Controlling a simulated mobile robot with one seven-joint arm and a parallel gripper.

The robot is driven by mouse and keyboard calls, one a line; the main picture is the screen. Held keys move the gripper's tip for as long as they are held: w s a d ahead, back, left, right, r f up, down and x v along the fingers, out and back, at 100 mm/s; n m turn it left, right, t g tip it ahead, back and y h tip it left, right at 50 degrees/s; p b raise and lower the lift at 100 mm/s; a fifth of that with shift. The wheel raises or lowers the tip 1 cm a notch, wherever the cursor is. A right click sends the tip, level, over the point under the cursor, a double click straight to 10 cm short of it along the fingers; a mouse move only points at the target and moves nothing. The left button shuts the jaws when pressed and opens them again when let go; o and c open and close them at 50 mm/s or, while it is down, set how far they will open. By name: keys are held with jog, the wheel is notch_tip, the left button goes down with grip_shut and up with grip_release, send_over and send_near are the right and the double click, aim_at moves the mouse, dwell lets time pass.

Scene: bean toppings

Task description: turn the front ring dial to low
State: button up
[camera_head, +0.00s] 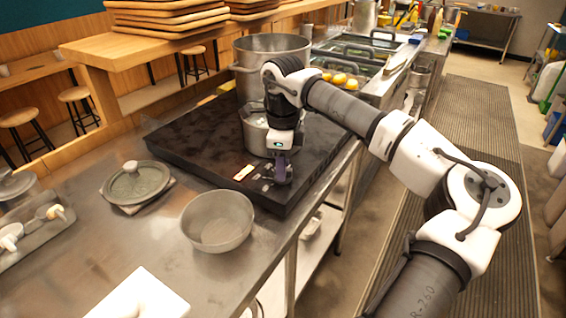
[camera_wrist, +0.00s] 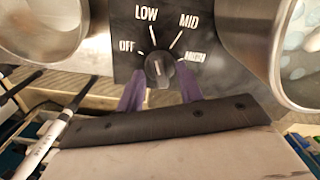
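The dial (camera_wrist: 158,70) is a dark round knob on a black panel with white labels OFF, LOW, MID and one at the right that is hard to read. A pale mark shows on its face; its exact setting is hard to tell. My gripper (camera_wrist: 162,80) has its two purple fingers apart, on either side of the dial's lower part. I cannot tell whether they touch it. In the head view my gripper (camera_head: 282,172) points down at the front of the black cooktop (camera_head: 200,140), and hides the dial there.
A pot (camera_head: 256,135) stands on the cooktop behind my gripper, with a larger pot (camera_head: 270,50) further back. A grey bowl (camera_head: 217,222) and a lidded dish (camera_head: 135,183) sit in front on the steel counter (camera_head: 90,240). A tray with small cups lies at the left.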

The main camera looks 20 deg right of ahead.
notch_tip(320, 180, up, 14)
jog(key=b, duration=0.1)
dwell(0.5)
jog(key=shift+f, duration=0.1)
